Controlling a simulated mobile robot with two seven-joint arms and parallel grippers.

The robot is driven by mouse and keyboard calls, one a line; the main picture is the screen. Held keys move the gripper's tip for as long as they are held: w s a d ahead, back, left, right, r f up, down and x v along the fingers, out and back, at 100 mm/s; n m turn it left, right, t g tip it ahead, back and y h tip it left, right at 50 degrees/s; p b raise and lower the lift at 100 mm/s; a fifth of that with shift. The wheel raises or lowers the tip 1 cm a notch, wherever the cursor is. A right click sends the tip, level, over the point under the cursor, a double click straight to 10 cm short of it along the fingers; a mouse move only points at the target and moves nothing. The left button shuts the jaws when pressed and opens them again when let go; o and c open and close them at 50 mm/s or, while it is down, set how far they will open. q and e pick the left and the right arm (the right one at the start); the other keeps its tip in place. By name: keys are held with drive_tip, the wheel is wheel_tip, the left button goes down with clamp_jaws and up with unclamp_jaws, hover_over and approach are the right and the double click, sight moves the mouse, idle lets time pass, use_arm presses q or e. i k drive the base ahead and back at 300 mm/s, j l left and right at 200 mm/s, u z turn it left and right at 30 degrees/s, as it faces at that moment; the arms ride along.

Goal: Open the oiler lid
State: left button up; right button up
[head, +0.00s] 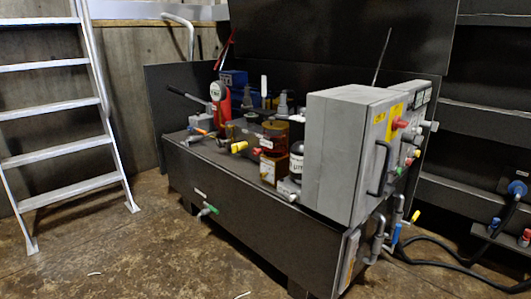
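Several small parts stand on top of a dark machine bench (245,205) in the head view. One is an amber-red see-through container (272,140) with a dark top, beside the grey control box. I cannot tell for certain which is the oiler, and at this size I cannot make out whether a lid is open or shut. Neither of my grippers is in view.
A grey control box (335,155) with a dark handle (380,168) stands at the bench's right end. A red gauge unit (220,105) stands at the left. A ladder (65,120) leans at far left. Cables (440,262) lie at right. The front floor is mostly clear.

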sight(271, 124)
drive_tip(key=i+j+u, duration=0.15)
drive_tip(key=u, duration=1.8)
drive_tip(key=i+l+u, duration=0.15)
drive_tip(key=u, duration=0.3)
drive_tip(key=i+l+u, duration=0.25)
drive_tip(key=u, duration=0.2)
drive_tip(key=i+l+u, duration=0.45)
drive_tip(key=l, duration=0.2)
drive_tip(key=i+l+u, duration=0.1)
drive_tip(key=l+u, duration=0.15)
drive_tip(key=l, duration=0.15)
drive_tip(key=i+l+u, duration=0.2)
drive_tip(key=l, duration=0.2)
drive_tip(key=i+l+u, duration=0.1)
drive_tip(key=l, duration=0.65)
drive_tip(key=l+u, duration=0.15)
drive_tip(key=l, duration=0.6)
drive_tip(key=i, duration=0.05)
